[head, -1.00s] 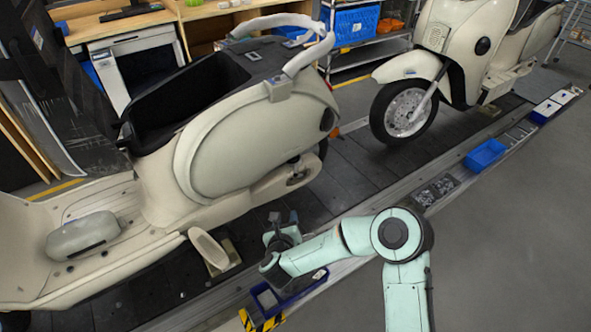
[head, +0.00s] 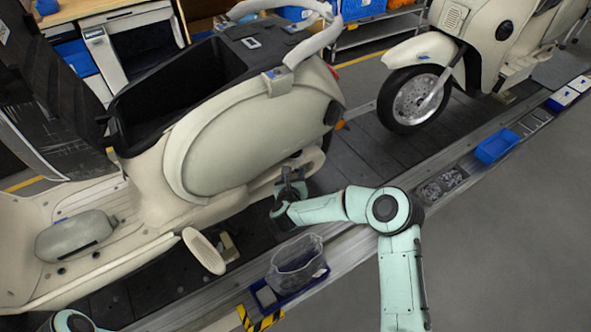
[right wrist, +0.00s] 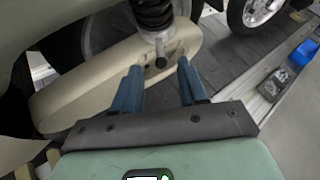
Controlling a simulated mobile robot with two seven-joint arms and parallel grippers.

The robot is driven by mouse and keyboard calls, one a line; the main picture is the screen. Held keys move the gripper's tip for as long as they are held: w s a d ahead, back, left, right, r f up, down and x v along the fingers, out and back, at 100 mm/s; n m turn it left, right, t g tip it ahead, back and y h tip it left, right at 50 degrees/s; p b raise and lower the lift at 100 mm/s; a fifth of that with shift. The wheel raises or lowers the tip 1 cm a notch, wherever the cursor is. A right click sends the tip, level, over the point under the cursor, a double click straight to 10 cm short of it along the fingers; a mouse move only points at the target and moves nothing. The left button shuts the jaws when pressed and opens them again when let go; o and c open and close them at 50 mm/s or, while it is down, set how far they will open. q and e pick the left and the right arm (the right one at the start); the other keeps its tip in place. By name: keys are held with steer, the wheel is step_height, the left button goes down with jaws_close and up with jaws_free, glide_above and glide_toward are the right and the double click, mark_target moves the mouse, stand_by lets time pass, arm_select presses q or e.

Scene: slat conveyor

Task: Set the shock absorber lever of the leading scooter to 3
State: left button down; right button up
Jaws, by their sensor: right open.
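A cream scooter (head: 215,150) stands at the left on the slat conveyor. Its shock absorber, a black coil spring (right wrist: 153,14), comes down from the top in the right wrist view. It ends in a grey lower mount (right wrist: 158,42) by the cream swingarm cover (right wrist: 95,75). A small dark knob or lever (right wrist: 161,62) sits just below; its setting and any numbers are too small to read. My right gripper (right wrist: 159,74) is open, its two blue fingers either side of this knob, with no contact visible. In the head view this gripper (head: 290,183) is at the scooter's rear underside.
A second cream scooter (head: 470,45) stands farther right on the conveyor. Along the conveyor edge are a blue tray (head: 262,297) with a clear container (head: 297,258), a parts tray (head: 443,184) and a blue bin (head: 497,146). The grey floor at right is open.

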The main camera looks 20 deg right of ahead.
mark_target(296, 169)
steer(key=shift+x, duration=2.15)
jaws_close()
